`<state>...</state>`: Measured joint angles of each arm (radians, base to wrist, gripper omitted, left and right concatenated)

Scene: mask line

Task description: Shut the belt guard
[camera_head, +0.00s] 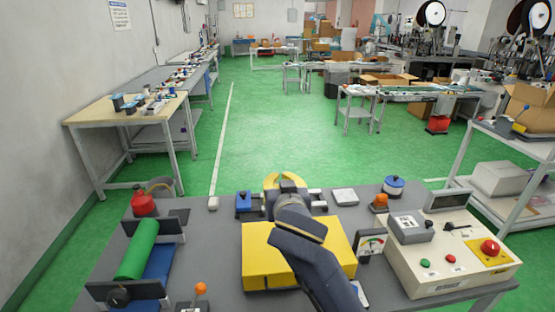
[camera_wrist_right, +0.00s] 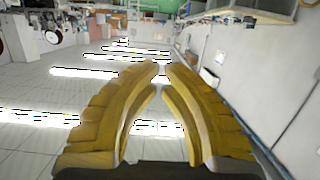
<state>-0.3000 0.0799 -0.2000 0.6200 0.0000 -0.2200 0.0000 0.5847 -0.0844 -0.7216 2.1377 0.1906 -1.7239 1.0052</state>
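A yellow box-shaped cover (camera_head: 254,262), which looks like the belt guard, is at the front middle of the grey bench (camera_head: 208,240). My right arm crosses above it and hides its middle, so I cannot tell whether it is open or shut. My right gripper (camera_head: 285,178) shows beyond the cover's far edge. In the right wrist view, the gripper (camera_wrist_right: 162,66) has yellow curved fingers with a narrow gap between their tips and nothing between them. It points into the room, away from the bench. My left gripper is not in view.
A green roll (camera_head: 138,248) between dark plates stands at the left, near a red container (camera_head: 143,203). Green floor lies open beyond.

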